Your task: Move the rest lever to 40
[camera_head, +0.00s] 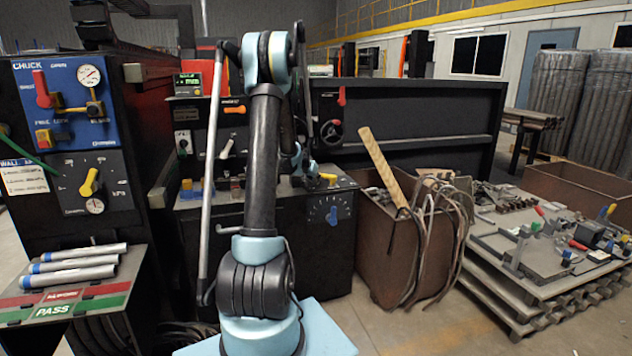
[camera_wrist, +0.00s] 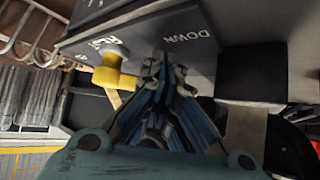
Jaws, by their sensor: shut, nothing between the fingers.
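A yellow lever (camera_wrist: 114,77) sticks out from a dark grey panel (camera_wrist: 160,35) in the wrist view. White lettering beside it is blurred and may read "REST"; "DOWN" is printed farther right. A scale value at the lever cannot be read. My gripper (camera_wrist: 165,66) is shut and empty, its fingertips just right of the yellow lever and close to the panel; I cannot tell whether they touch it. In the head view a yellow handle (camera_head: 327,178) shows on the machine's top at right of my arm, and my gripper is mostly hidden behind the arm.
A blue dial pointer (camera_head: 333,215) with a scale sits on the machine front. A rusty bin (camera_head: 390,250) with a plank and hoses stands to the right. A pallet (camera_head: 540,260) of parts is farther right. A control cabinet (camera_head: 65,110) stands at left.

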